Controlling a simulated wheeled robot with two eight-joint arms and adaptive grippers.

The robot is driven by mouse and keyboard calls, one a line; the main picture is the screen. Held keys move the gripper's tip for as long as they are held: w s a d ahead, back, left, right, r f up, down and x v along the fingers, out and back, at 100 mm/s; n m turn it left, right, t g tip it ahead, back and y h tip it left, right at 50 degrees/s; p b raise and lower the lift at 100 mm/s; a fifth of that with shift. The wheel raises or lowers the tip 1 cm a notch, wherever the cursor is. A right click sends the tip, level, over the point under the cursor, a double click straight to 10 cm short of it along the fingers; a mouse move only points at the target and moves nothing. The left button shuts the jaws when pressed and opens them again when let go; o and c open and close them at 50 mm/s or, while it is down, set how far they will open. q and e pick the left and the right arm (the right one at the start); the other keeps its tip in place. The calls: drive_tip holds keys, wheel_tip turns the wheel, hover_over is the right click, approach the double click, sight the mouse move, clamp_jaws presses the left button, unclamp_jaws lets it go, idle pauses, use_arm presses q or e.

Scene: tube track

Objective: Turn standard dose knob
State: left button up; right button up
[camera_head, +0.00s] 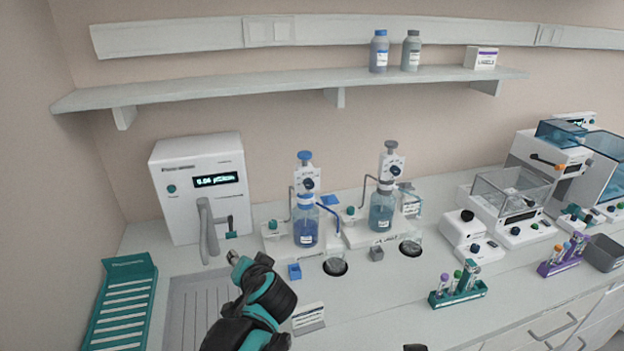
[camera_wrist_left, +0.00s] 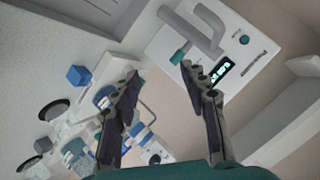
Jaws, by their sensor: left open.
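Two bottle-top dispensers stand at the counter's middle. The left dispenser (camera_head: 305,172) has a blue top, a blue-filled bottle and a dark round knob (camera_head: 309,184). The right dispenser (camera_head: 390,163) has a grey top and a similar dark knob (camera_head: 395,170). I cannot read which is the standard one. My left gripper (camera_head: 234,258) is in front and left of the left dispenser, apart from it. In the left wrist view its fingers (camera_wrist_left: 160,76) are spread, with nothing held; dispenser parts show behind the left finger. My right gripper is not recognisable.
A white water unit (camera_head: 185,160) with a grey tap (camera_head: 207,232) stands behind my left gripper. A blue cube (camera_head: 294,271), beakers in dark rings (camera_head: 335,267), and a label card (camera_head: 308,318) lie nearby. A teal rack (camera_head: 122,300) is at left; tube racks and instruments are at right.

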use_arm(q)
drive_tip(key=w+d+r+m+t+p, duration=0.25)
drive_tip(key=w+d+r, duration=0.25)
drive_tip(key=w+d, duration=0.25)
drive_tip(key=m+t+p, duration=0.1)
drive_tip(key=m+t, duration=0.1)
drive_tip(key=t, duration=0.2)
approach(311, 185)
drive_tip(key=w, duration=0.1)
drive_tip(key=b+x, duration=0.1)
drive_tip(key=x, duration=0.6)
drive_tip(key=shift+w+a, duration=0.2)
drive_tip(key=shift+a, duration=0.05)
clamp_jaws()
